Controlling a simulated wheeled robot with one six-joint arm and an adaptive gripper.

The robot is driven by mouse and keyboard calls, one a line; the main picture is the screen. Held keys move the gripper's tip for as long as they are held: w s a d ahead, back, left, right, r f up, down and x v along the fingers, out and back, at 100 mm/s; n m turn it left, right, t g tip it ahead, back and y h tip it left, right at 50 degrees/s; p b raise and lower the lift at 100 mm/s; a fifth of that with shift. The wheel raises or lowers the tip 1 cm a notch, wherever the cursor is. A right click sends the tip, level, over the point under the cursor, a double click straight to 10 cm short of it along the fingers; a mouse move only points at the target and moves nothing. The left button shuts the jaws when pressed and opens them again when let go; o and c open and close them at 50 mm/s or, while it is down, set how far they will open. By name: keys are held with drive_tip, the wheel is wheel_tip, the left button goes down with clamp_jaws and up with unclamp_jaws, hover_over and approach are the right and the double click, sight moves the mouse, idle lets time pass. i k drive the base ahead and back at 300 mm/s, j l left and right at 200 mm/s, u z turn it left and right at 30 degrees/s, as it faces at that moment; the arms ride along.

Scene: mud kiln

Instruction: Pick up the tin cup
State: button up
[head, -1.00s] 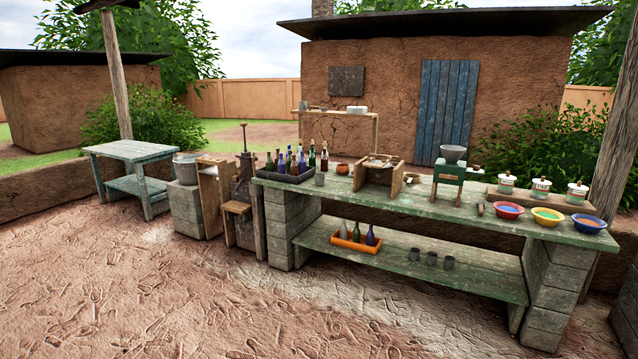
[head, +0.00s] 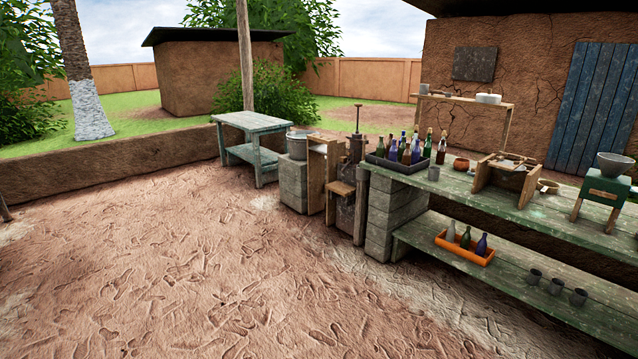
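I cannot tell which cup the task means. My gripper is not in view.
An orange crate (head: 466,252) holds bottles on the lower shelf. A blue-green table (head: 250,122) stands at the back. The dirt floor (head: 200,270) in front is clear.

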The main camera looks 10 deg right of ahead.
sight(434, 173)
drive_tip(key=i+l+u, duration=0.3)
drive_tip(key=i+l, duration=2.7)
